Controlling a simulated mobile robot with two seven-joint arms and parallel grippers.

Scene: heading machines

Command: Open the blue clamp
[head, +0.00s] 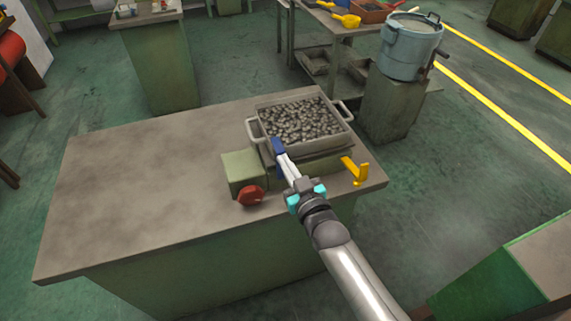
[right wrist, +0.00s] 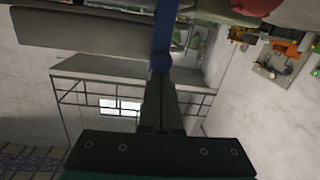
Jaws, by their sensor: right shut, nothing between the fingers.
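The blue clamp (head: 278,146) is a small lever at the near left side of the tray machine, standing up by the tray's front edge. It also shows in the right wrist view (right wrist: 164,35) as a blue upright bar just past my fingertips. My right gripper (head: 282,157) has its fingers together, with its tips at the blue clamp. In the right wrist view my right gripper (right wrist: 161,76) is shut and empty, its tips overlapping the lower end of the blue bar. I cannot tell whether they touch. My left gripper is not in view.
A metal tray of small dark parts (head: 300,122) sits on the green machine. A red knob (head: 250,195) and a yellow lever (head: 357,172) stick out in front. The left of the workbench (head: 140,180) is clear. A blue-grey pot (head: 410,50) stands behind right.

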